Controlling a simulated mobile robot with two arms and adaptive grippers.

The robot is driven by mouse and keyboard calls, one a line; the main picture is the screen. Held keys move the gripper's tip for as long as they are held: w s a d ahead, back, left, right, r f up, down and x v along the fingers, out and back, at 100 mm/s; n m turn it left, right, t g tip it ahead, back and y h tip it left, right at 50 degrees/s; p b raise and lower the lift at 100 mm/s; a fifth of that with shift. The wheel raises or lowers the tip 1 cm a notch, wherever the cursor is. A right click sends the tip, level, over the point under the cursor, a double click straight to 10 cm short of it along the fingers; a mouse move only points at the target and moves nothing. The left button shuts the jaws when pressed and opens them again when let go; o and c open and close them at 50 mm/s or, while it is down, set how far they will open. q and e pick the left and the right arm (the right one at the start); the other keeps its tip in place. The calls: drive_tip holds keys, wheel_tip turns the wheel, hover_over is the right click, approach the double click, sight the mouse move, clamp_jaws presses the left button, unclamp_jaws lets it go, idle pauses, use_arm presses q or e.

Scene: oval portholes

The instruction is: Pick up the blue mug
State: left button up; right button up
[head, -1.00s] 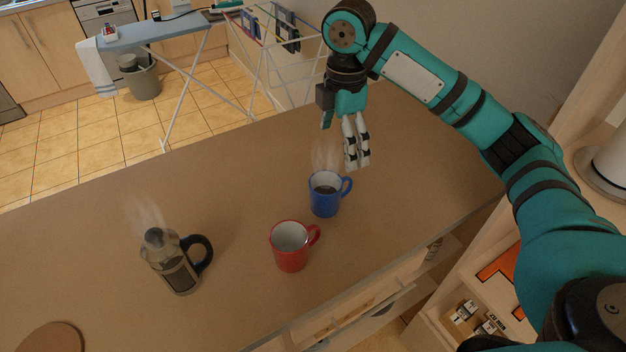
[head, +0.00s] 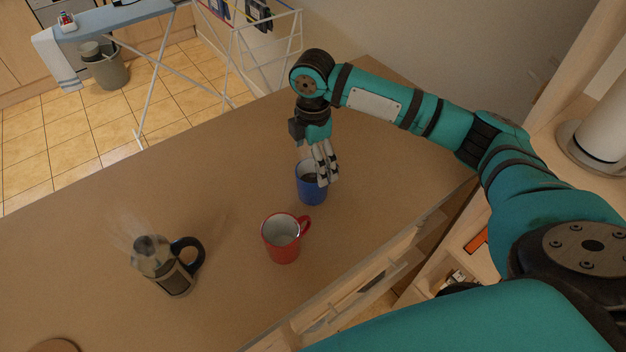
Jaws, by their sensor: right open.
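The blue mug (head: 311,192) stands upright on the brown counter (head: 215,170), with dark liquid inside. My right gripper (head: 323,178) is open, and its pale fingers reach down at the mug's right side, in front of its rim. The fingers hide the mug's handle and part of its opening. I cannot tell whether they touch the mug. My left gripper is not in view.
A red mug (head: 281,241) stands just in front of the blue mug, handle to the right. A French press (head: 168,268) with a black handle stands further left, steaming. A round brown board (head: 55,346) lies at the bottom left. The counter's far left is clear.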

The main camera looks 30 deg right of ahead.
sight(313, 173)
drive_tip(key=shift+s+f, duration=0.1)
drive_tip(key=shift+f, duration=0.4)
wheel_tip(313, 173, down, 4)
drive_tip(key=shift+d+r+p, duration=0.1)
drive_tip(key=shift+r+p, duration=0.05)
drive_tip(key=shift+p, duration=0.75)
drive_tip(key=shift+f, duration=0.45)
drive_tip(key=c, duration=1.6)
